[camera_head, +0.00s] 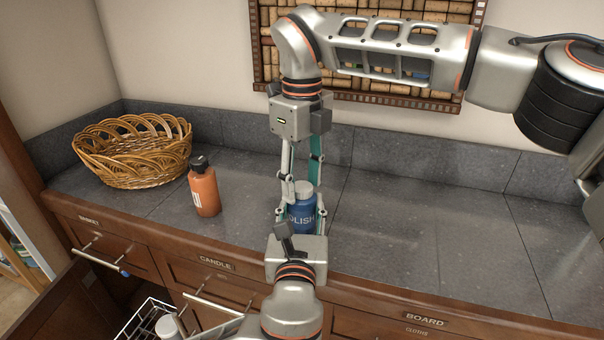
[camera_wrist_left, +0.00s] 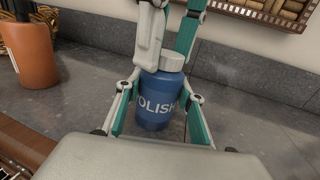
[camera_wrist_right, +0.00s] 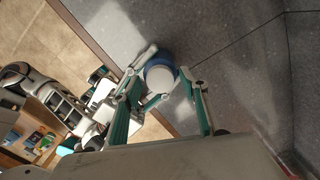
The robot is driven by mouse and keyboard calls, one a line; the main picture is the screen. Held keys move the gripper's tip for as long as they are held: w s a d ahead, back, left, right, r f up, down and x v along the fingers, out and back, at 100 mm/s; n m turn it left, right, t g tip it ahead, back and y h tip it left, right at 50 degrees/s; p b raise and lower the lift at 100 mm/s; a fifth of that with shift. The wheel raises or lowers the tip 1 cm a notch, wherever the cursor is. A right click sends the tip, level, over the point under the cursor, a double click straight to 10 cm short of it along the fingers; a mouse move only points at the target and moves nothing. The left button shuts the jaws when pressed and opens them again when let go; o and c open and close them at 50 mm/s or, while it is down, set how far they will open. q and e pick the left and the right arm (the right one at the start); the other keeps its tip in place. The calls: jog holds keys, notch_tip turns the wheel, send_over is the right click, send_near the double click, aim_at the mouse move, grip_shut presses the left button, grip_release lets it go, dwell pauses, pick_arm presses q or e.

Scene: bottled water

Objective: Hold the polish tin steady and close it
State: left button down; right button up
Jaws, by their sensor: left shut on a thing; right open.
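The polish tin is a blue bottle (camera_head: 302,217) lettered "POLISH" near the counter's front edge, upright. It also shows in the left wrist view (camera_wrist_left: 157,110). Its whitish cap (camera_head: 304,188) sits on its top, and also shows in the left wrist view (camera_wrist_left: 172,61) and from above in the right wrist view (camera_wrist_right: 160,79). How tight the cap is, I cannot tell. My left gripper (camera_head: 304,214) comes from the front and is shut on the bottle's body. My right gripper (camera_head: 301,186) points down from above, open, with its fingers on either side of the cap.
An orange bottle (camera_head: 204,190) with a dark top stands to the left on the grey counter (camera_head: 390,220). A wicker basket (camera_head: 135,165) is at the back left. The counter's right side is clear. Below the front edge, an open drawer holds a wire rack (camera_head: 150,318).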

jog(key=c, duration=1.2)
jog(key=o, duration=1.4)
jog(key=shift+c, duration=0.2)
jog(key=shift+r, duration=0.1)
notch_tip(320, 180, up, 12)
pick_arm(q)
jog(key=c, duration=1.2)
grip_release()
jog(key=shift+c, duration=0.2)
